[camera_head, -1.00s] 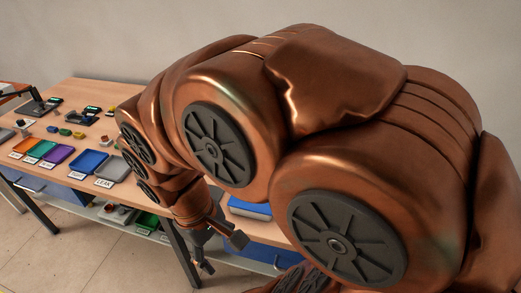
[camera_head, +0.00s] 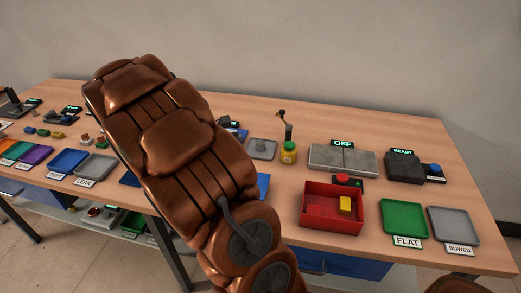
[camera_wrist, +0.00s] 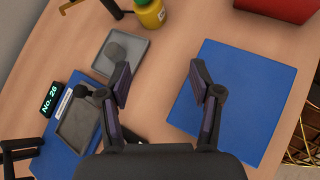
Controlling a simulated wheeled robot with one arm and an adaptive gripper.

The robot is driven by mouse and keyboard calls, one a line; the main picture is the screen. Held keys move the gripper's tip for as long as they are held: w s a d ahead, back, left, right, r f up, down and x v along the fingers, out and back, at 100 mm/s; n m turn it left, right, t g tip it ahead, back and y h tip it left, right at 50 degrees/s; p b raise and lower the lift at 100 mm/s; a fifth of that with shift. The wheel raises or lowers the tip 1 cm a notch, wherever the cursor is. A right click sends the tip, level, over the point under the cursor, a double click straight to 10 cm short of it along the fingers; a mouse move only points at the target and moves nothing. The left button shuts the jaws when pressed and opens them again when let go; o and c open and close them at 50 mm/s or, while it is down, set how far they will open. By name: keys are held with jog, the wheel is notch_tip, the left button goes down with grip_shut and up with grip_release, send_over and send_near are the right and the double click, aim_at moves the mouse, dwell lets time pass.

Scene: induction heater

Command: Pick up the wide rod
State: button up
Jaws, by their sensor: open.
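My gripper (camera_wrist: 160,72) is open and empty in the wrist view, its two dark fingers apart above the table. In the head view my own arm hides it. I cannot pick out the wide rod with certainty. A rounded grey piece (camera_wrist: 117,50) lies in a small grey tray (camera_wrist: 138,47), ahead and left of the gripper; I cannot tell whether it is a rod. The tray also shows in the head view (camera_head: 262,153).
A blue mat (camera_wrist: 240,95) lies right of the fingers. A display reading "No. 26" (camera_wrist: 47,100) stands at left. A yellow bottle (camera_head: 288,153), grey block marked OFF (camera_head: 340,160) and red bin (camera_head: 330,218) stand right of my arm.

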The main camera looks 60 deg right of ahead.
aim_at(260, 142)
jog(key=w+d+f+n+h, duration=0.1)
jog(key=d+f, duration=0.1)
jog(key=d, duration=0.1)
jog(key=w+d+f+n+b, duration=0.1)
jog(key=w+d+n, duration=0.1)
jog(key=w+d+f+n+h, duration=0.1)
jog(key=w+d+f, duration=0.1)
jog(key=d, duration=0.1)
jog(key=shift+w+d+f+h, duration=0.25)
jog(key=shift+d+f+h, duration=0.05)
jog(key=shift+f, duration=0.05)
jog(key=shift+s+d+f+n, duration=0.15)
jog(key=shift+s+d+f, duration=0.05)
jog(key=shift+d, duration=0.3)
jog(key=shift+s+d+f+n, duration=0.15)
jog(key=shift+d, duration=0.3)
jog(key=shift+x, duration=2.9)
jog(key=shift+w+f, duration=0.1)
jog(key=shift+f, duration=0.1)
jog(key=shift+a, duration=0.1)
grip_shut()
